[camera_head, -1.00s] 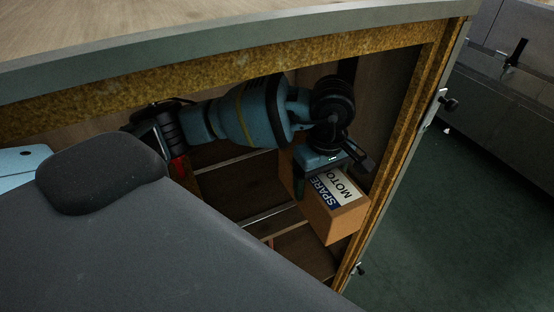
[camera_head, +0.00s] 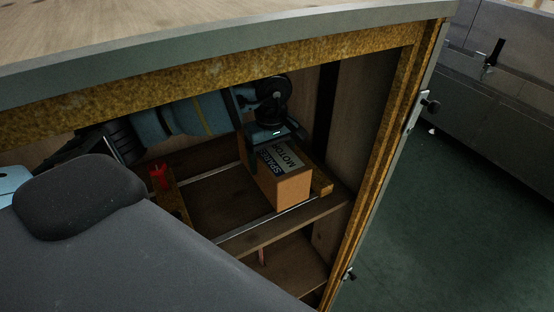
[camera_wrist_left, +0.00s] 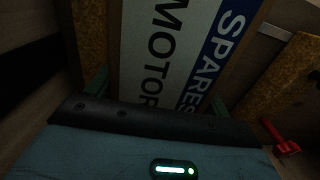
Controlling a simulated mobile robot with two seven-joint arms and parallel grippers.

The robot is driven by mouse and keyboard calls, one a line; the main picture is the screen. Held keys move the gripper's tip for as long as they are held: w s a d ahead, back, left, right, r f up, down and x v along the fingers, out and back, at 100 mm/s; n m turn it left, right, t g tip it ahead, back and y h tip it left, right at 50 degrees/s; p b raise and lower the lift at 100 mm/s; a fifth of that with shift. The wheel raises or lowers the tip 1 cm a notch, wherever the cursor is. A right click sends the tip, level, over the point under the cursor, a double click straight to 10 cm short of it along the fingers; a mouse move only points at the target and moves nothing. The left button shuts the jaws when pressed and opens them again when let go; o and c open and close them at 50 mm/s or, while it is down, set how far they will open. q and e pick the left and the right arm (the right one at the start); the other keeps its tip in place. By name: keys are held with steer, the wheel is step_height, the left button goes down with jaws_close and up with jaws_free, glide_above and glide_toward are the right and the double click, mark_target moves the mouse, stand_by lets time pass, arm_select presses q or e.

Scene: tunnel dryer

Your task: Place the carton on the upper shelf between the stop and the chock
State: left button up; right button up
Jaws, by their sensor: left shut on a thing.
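The carton (camera_head: 287,190) is a brown box with a white and blue SPARES MOTOR label on top. It is inside the cabinet, on or just above the upper shelf (camera_head: 285,226); I cannot tell which. My left gripper (camera_head: 274,143) is shut on its upper part from above. In the wrist view the gripper (camera_wrist_left: 158,100) straddles the carton's label (camera_wrist_left: 165,50). A yellow-brown block (camera_head: 322,184) lies close along the carton's right side. Another block (camera_head: 174,203) with a red clamp (camera_head: 158,177) stands to the left, with bare shelf between it and the carton. My right gripper is out of view.
The cabinet's top panel (camera_head: 200,60) and its right upright (camera_head: 372,150) frame the opening. A lower shelf (camera_head: 287,268) shows below. A latch (camera_head: 428,105) sticks out at the right outside. Green floor lies beyond.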

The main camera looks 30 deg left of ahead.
arm_select(q)
steer(key=shift+w+r, duration=0.15)
steer(key=shift+r, duration=0.1)
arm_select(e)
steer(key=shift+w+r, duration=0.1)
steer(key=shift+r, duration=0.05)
